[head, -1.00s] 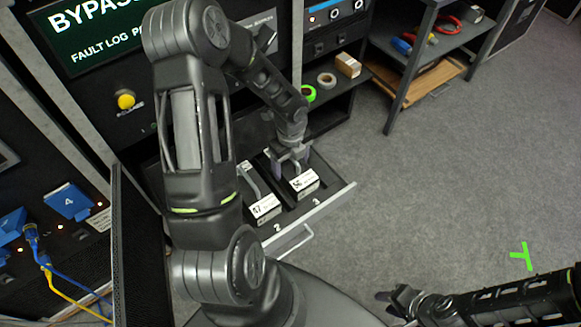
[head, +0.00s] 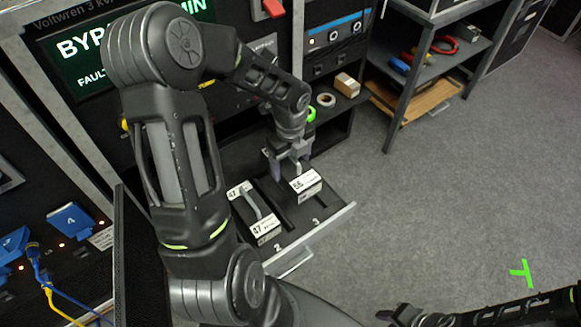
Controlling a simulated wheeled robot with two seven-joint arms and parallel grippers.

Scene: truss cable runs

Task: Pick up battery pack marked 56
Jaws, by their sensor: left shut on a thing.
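The battery pack marked 56 (head: 305,183), dark with a white label, shows at the end of my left arm. My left gripper (head: 291,162) is shut on its handle from above. The pack appears raised over slot 3 of the pulled-out drawer (head: 328,219), with bare dark slot floor showing in front of it. The pack marked 47 (head: 264,227) sits to its left in slot 2. Part of pack 56's rear is hidden by my gripper. My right gripper (head: 398,315) is low at the bottom edge, away from the packs; its jaw opening is unclear.
A shelf with tape rolls (head: 325,100) and a small box (head: 347,84) is behind the drawer. A metal rack (head: 440,62) with tools stands to the right. Blue connectors (head: 70,221) and cables are at left.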

